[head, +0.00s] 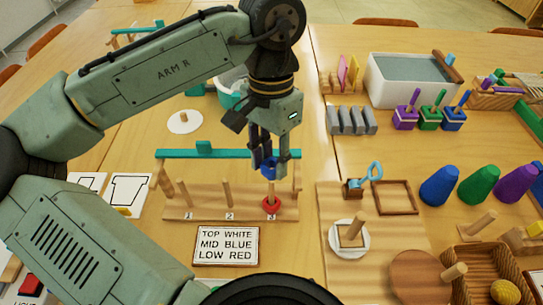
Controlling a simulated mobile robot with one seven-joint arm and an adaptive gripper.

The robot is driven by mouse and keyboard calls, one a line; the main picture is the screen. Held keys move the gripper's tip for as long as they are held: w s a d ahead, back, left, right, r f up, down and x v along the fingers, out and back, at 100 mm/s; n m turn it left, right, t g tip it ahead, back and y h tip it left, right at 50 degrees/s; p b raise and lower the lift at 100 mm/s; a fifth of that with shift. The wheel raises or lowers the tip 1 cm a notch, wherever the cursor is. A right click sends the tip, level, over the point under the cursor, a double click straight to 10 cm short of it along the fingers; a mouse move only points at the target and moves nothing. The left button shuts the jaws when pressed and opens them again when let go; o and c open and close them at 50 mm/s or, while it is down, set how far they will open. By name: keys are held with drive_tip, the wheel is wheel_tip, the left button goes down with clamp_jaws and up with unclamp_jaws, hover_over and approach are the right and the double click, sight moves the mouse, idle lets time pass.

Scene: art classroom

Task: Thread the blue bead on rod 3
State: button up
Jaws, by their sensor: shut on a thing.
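The blue bead (267,170) is between the fingers of my gripper (269,167), which is shut on it. The gripper points down over rod 3 (271,189) of the wooden rod stand (245,210). The bead is at or just above the rod's top; I cannot tell whether the tip is inside it. A red bead (271,205) sits low on rod 3, by the label 3. Rod 2 (228,194) and rod 1 (184,193) to the left are bare. A sign (226,245) in front reads top white, mid blue, low red.
A teal bar (180,154) runs behind the rods. To the right are a wooden board (328,220), grey blocks (352,121), a grey-topped tub (405,80) and coloured cones (439,186). A white disc (184,122) with a peg lies behind the stand.

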drive_tip(key=shift+f+b, duration=0.4)
drive_tip(key=shift+f, duration=0.4)
drive_tip(key=shift+r+p, duration=0.35)
drive_tip(key=shift+f+p, duration=0.2)
drive_tip(key=shift+p, duration=0.55)
drive_tip(key=shift+f, duration=0.5)
idle(0.5)
drive_tip(key=shift+p, duration=0.55)
idle(0.9)
drive_tip(key=shift+f, duration=0.15)
idle(0.4)
drive_tip(key=shift+f, duration=0.4)
drive_tip(key=shift+p, duration=0.35)
idle(1.0)
